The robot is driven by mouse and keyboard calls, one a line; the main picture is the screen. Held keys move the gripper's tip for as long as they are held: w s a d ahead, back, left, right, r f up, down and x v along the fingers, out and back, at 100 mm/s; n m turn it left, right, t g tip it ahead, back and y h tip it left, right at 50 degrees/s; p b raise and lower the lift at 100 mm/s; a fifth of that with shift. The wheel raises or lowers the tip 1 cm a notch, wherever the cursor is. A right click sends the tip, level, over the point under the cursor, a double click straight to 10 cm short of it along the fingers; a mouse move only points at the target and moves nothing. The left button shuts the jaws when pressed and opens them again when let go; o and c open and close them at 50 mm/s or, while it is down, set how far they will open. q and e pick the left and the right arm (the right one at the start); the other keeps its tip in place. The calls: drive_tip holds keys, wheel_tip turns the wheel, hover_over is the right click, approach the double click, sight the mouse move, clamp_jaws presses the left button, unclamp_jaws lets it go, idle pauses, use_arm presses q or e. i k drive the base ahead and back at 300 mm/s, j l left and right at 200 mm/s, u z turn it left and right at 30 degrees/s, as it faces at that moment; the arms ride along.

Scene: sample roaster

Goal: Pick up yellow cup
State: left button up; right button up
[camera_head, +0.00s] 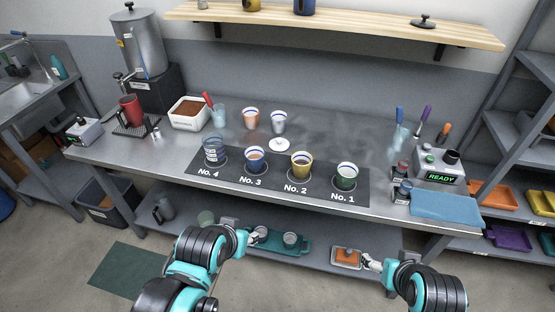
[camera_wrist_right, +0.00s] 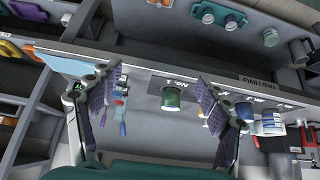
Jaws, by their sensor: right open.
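The yellow cup (camera_head: 301,164) stands upright on the No. 2 spot of the dark mat (camera_head: 225,176), between the blue cup at No. 3 (camera_head: 256,160) and the green cup at No. 1 (camera_head: 346,176). My right gripper (camera_head: 371,262) is open and empty, in front of the bench and below its top, right of the yellow cup. In the right wrist view its spread fingers (camera_wrist_right: 155,85) frame the green cup (camera_wrist_right: 172,98); a sliver of yellow shows beside the right-hand finger. My left gripper (camera_head: 252,238) is low in front of the bench; its finger opening is too small to judge.
A clear blue-rimmed cup (camera_head: 214,150) stands at No. 4. A white lid (camera_head: 279,144) and two cups are behind the mat. A blue cloth (camera_head: 446,205) and READY device (camera_head: 438,166) are at right. The bench's front edge lies between the grippers and the cups.

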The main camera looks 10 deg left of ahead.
sight(301, 161)
drive_tip(key=j+z, duration=0.25)
drive_tip(key=z, duration=0.15)
drive_tip(key=j+z, duration=0.3)
drive_tip(key=z, duration=0.15)
drive_tip(key=k+j+z, duration=0.1)
drive_tip(key=j, duration=0.3)
drive_tip(key=k+j, duration=0.1)
drive_tip(key=j, duration=0.3)
drive_tip(key=k+j+z, duration=0.15)
drive_tip(key=j, duration=0.6)
drive_tip(key=k+j+z, duration=0.15)
drive_tip(key=j, duration=0.25)
drive_tip(key=i+j, duration=0.1)
drive_tip(key=j+u, duration=0.05)
drive_tip(key=j, duration=0.05)
